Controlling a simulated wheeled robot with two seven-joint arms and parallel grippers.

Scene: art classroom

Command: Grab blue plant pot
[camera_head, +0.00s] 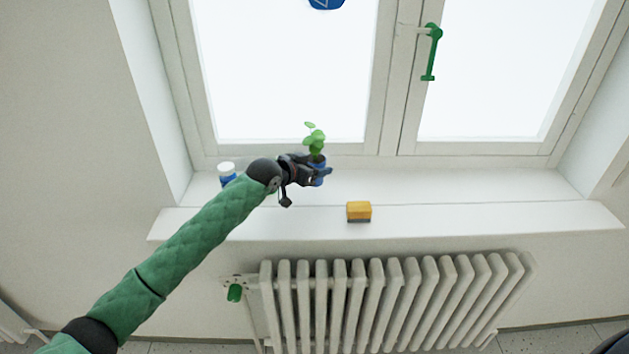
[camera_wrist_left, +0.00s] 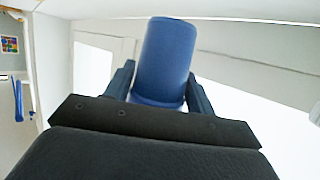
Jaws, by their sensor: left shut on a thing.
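The blue plant pot (camera_head: 319,181) with a green leafy plant (camera_head: 315,138) is at the window sill in the head view, partly hidden by my gripper. My left gripper (camera_head: 322,172) reaches in from the left and is shut on the pot. In the left wrist view the blue pot (camera_wrist_left: 165,60) sits between the two fingers of my left gripper (camera_wrist_left: 160,85). I cannot tell whether the pot touches the sill. My right gripper is not in view.
A blue bottle with a white cap (camera_head: 227,174) stands on the sill (camera_head: 450,187) left of the gripper. A yellow sponge-like block (camera_head: 359,211) lies near the front edge. A white radiator (camera_head: 390,300) is below. The sill's right side is clear.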

